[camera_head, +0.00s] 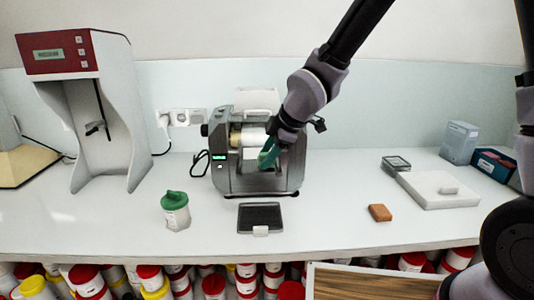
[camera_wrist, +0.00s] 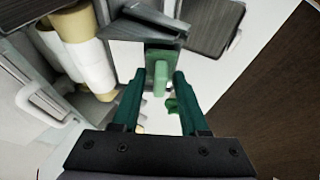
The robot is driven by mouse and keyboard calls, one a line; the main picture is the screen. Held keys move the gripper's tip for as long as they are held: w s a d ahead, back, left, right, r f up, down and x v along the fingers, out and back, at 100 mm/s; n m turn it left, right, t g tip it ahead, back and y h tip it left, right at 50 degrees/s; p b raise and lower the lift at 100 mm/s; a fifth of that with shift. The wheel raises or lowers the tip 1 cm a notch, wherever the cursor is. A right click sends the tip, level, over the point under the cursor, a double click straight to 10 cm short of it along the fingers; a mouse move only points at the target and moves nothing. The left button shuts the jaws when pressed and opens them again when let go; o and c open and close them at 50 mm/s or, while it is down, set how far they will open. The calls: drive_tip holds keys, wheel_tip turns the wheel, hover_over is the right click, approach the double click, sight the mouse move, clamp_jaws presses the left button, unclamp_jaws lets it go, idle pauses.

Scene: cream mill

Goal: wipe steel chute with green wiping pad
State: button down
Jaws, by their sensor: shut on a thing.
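The green wiping pad (camera_wrist: 160,78) is held between the two teal fingertips of my gripper (camera_wrist: 158,82) in the wrist view. In the head view my gripper (camera_head: 270,150) reaches down into the front of the grey mill (camera_head: 230,178), with the pad partly hidden by it. A grey sheet-metal part that looks like the steel chute (camera_wrist: 148,28) lies just beyond the pad in the wrist view. The pad overlaps its lower edge there; I cannot tell whether they touch. In the head view my gripper and arm cover most of the chute area.
Pale rollers (camera_wrist: 88,52) are close left of the pad. An orange-brown block (camera_head: 380,212) and a white slab (camera_head: 430,192) are right. The counter between is clear.

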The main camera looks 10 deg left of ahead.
drive_tip(key=shift+w+f, duration=0.2)
drive_tip(key=shift+f, duration=0.25)
idle(0.6)
drive_tip(key=shift+w, duration=0.1)
drive_tip(key=shift+w+a+r, duration=0.2)
drive_tip(key=shift+w+r, duration=0.15)
drive_tip(key=shift+w, duration=0.35)
drive_tip(key=shift+w+a+r, duration=0.15)
drive_tip(key=shift+w+r, duration=0.15)
drive_tip(key=shift+w, duration=0.35)
drive_tip(key=shift+w+a+r, duration=0.2)
drive_tip(key=shift+w+r, duration=0.15)
drive_tip(key=shift+w, duration=0.35)
drive_tip(key=shift+s+d+f, duration=0.2)
drive_tip(key=shift+s+f, duration=0.15)
drive_tip(key=shift+s, duration=0.25)
drive_tip(key=shift+s+d+f, duration=0.15)
drive_tip(key=shift+s+f, duration=0.2)
drive_tip(key=shift+s, duration=0.25)
drive_tip(key=shift+s+d+f, duration=0.15)
drive_tip(key=shift+s+f, duration=0.1)
drive_tip(key=shift+s, duration=0.25)
drive_tip(key=shift+s+d+f, duration=0.1)
drive_tip(key=shift+s+f, duration=0.1)
drive_tip(key=shift+s, duration=0.3)
